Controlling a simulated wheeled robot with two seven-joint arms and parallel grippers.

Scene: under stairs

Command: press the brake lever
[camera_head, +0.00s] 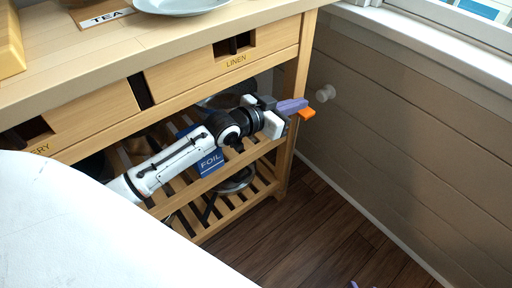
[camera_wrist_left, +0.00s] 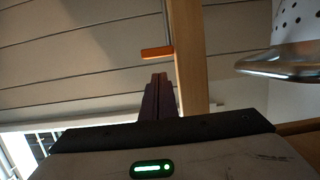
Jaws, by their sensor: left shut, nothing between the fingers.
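The brake lever is an orange tab (camera_head: 307,113) at the right front leg of the wooden cart. It also shows in the left wrist view (camera_wrist_left: 157,53), on a thin rod beside a wooden post. My left gripper (camera_head: 293,105) is shut and empty, its purple fingers close to the orange tab. In the left wrist view the fingers (camera_wrist_left: 160,82) point toward the tab, with a small gap in the picture between them. Whether they touch it cannot be told from the head view. Only small purple tips, likely of my right gripper (camera_head: 355,284), show at the bottom edge.
The wooden cart (camera_head: 170,88) has drawers above and slatted shelves below. A blue FOIL box (camera_head: 210,163) and pans sit on the shelves. The dark floor (camera_head: 310,220) between is clear.

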